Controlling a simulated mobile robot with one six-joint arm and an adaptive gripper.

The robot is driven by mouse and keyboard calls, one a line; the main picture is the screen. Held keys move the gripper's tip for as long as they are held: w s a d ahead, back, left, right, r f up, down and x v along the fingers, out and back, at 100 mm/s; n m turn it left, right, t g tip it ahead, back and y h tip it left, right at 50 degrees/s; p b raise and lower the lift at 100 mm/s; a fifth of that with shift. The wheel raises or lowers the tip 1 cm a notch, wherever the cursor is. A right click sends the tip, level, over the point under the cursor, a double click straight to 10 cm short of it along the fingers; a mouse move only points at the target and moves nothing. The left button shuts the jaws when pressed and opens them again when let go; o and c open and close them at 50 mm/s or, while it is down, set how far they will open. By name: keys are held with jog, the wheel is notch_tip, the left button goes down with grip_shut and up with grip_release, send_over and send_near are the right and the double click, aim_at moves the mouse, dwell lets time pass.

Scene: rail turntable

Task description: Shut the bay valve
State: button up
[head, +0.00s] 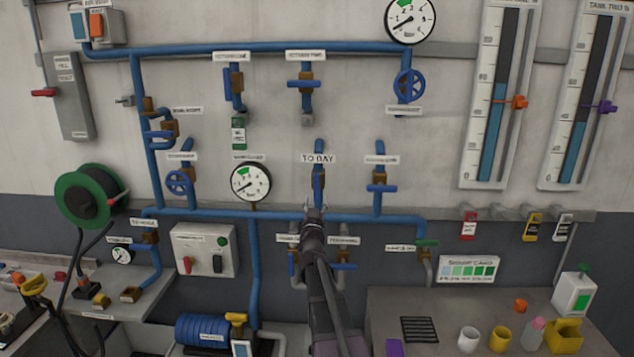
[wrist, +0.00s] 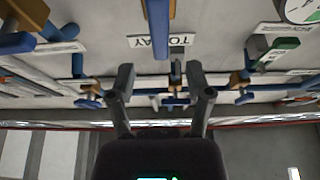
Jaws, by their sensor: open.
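The bay valve sits under the "TO BAY" label (head: 318,158) on the back wall. Its blue lever (head: 318,187) points up and down, in line with its pipe. My gripper (head: 315,210) is just below the lever in the head view and covers the pipe there. In the wrist view, which is upside down, the blue lever (wrist: 158,28) hangs in at the top centre, near the label (wrist: 160,41). My gripper (wrist: 160,84) is open there, with nothing between its fingertips. The lever appears beyond the fingertips; contact is not visible.
A neighbouring valve (head: 380,188) at the right has its lever crosswise. A pressure gauge (head: 251,182) is at the left. A blue main pipe (head: 200,213) runs below. Lower valves flank my arm. A bench (head: 450,305) with bottles and cups stands at the lower right.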

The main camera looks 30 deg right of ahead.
aim_at(317, 187)
jog(key=p+x, duration=0.2)
jog(key=x, duration=0.6)
grip_shut()
